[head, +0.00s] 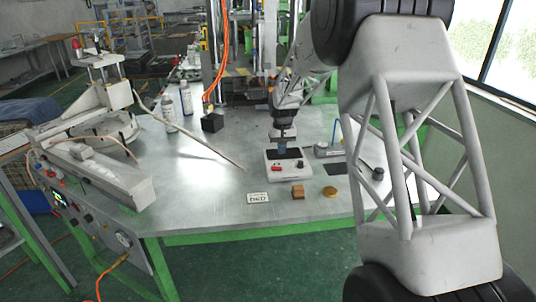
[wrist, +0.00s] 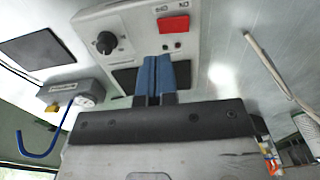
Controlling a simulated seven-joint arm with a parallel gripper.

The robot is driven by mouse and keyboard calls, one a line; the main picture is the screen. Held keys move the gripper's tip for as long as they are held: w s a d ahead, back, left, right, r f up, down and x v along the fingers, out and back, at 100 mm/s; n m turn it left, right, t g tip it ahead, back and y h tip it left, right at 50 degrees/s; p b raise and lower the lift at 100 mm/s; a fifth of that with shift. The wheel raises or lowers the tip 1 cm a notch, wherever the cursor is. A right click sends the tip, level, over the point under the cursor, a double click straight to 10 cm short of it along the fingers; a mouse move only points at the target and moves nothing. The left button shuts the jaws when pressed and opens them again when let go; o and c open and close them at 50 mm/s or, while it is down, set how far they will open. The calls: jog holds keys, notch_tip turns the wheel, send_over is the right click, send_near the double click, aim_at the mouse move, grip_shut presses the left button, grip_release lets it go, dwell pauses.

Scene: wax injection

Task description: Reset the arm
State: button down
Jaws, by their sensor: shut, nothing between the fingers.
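My gripper (head: 282,149) is over the metal table (head: 215,185), at the far side of a white control box (head: 300,174) with a red switch and a black knob. In the wrist view its two blue fingers (wrist: 154,72) are together with nothing between them. The box (wrist: 125,48) lies beyond the fingertips there, with its red switch (wrist: 173,24) and black knob (wrist: 106,42). I cannot tell whether the fingertips touch the box. My arm covers the right part of the head view.
A wooden cube (head: 298,191), a brass disc (head: 330,192) and a small label plate (head: 258,197) lie near the table's front edge. A long thin rod (head: 205,144), bottles (head: 187,98) and a black block (head: 212,122) are left of my gripper. A grey device (head: 327,150) stands to the right.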

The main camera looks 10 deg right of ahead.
jog(key=s+r+t, duration=0.1)
jog(key=s+r, duration=0.7)
jog(key=s, duration=0.6)
jog(key=s+r, duration=0.8)
jog(key=s, duration=0.5)
jog(key=s+f+t, duration=0.1)
jog(key=s, duration=2.8)
jog(key=shift+s+d+t, duration=0.15)
jog(key=shift+t, duration=0.15)
jog(key=shift+f, duration=0.1)
